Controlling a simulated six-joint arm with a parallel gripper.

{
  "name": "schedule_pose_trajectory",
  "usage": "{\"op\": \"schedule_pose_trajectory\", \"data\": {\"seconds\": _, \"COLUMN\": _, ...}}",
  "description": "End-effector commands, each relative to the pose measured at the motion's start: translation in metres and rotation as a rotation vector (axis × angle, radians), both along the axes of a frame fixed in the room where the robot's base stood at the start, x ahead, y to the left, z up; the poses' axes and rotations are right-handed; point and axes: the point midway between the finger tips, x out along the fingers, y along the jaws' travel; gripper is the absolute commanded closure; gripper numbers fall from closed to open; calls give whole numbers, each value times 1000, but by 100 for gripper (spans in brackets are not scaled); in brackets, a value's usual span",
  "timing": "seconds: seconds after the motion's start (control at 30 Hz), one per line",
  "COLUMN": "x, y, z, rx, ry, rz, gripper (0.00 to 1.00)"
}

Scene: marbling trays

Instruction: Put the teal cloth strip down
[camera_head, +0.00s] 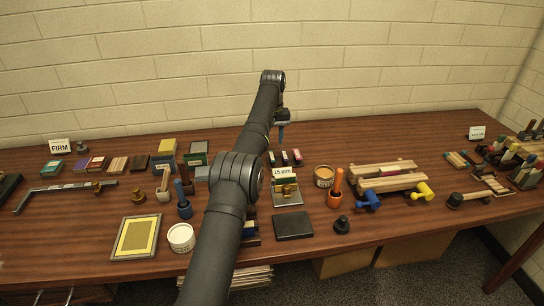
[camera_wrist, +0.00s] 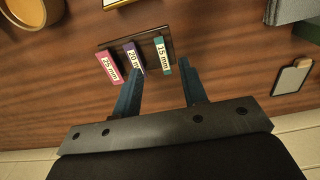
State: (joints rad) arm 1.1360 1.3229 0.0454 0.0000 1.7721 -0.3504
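The teal strip (camera_wrist: 161,54), labelled "15 mm", sits in a small dark wooden rack (camera_wrist: 148,28) in the wrist view. Purple (camera_wrist: 133,58) and pink (camera_wrist: 109,67) labelled strips sit beside it in the same rack. In the head view the rack's row of strips (camera_head: 285,158) is just below my gripper (camera_head: 281,132). My gripper's two blue fingers (camera_wrist: 160,72) are wide apart with nothing gripped between them. The teal strip appears between the lines of the fingertips, nearer the right finger; whether either finger touches it I cannot tell.
A round tin (camera_wrist: 35,12) and a grey block (camera_wrist: 293,10) flank the rack in the wrist view. In the head view the table (camera_head: 400,250) holds many tools; bare wood shows behind the rack.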

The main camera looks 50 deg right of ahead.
Motion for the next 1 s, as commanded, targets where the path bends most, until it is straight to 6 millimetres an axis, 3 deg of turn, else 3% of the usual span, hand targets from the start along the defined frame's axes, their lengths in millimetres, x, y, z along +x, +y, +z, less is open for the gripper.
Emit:
{"op": "schedule_pose_trajectory", "data": {"seconds": 0.27, "x": -8, "y": 7, "z": 0, "rx": 2, "ry": 1, "rz": 0, "gripper": 61}}
{"op": "schedule_pose_trajectory", "data": {"seconds": 0.53, "x": -9, "y": 8, "z": -25, "rx": 2, "ry": 1, "rz": 0, "gripper": 61}}
{"op": "schedule_pose_trajectory", "data": {"seconds": 0.8, "x": -9, "y": 8, "z": -67, "rx": 2, "ry": 1, "rz": 0, "gripper": 61}}
{"op": "schedule_pose_trajectory", "data": {"seconds": 1.0, "x": -8, "y": 8, "z": -75, "rx": 1, "ry": 0, "rz": 0, "gripper": 61}}
